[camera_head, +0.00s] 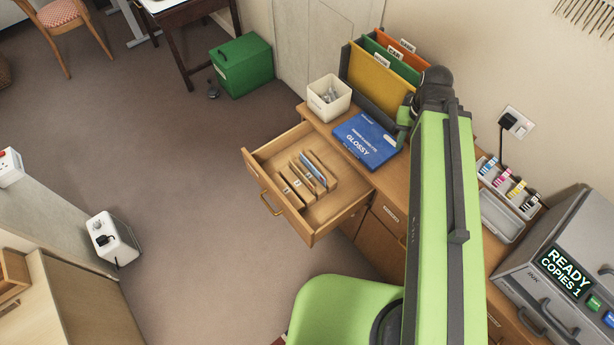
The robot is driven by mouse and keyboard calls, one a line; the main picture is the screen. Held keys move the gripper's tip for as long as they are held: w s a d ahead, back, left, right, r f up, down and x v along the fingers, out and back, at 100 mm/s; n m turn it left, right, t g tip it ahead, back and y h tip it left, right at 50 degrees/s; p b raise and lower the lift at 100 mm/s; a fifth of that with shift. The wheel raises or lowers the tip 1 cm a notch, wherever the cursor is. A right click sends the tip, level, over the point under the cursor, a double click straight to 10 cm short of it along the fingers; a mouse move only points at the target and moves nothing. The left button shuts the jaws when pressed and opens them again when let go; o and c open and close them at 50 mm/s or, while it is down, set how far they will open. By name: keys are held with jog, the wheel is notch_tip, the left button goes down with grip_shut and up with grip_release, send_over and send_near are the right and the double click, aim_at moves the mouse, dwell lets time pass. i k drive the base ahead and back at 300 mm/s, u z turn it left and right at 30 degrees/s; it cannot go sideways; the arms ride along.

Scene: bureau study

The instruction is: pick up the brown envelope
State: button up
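An open wooden drawer (330,211) juts left from the desk. Inside it stand several flat brown pieces (287,196) with small white labels, and a thin blue-grey piece (313,167) rests among them. I cannot tell whether any brown piece is an envelope, and no brown envelope shows clearly elsewhere. My lime-green arm reaches up over the desk, right of the drawer. A small green part at its far end (403,127) shows beside the blue GLOSSY pack. No fingertips can be made out, so its opening is unclear.
A printer (569,255) is at right. Floor left of the drawer is clear.

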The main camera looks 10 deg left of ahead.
aim_at(310, 186)
jog(key=z, duration=0.25)
jog(key=k, duration=2.2)
jog(key=u, duration=0.45)
jog(key=i, duration=0.55)
jog(key=u, duration=1)
jog(key=i, duration=1.55)
jog(key=u, duration=0.45)
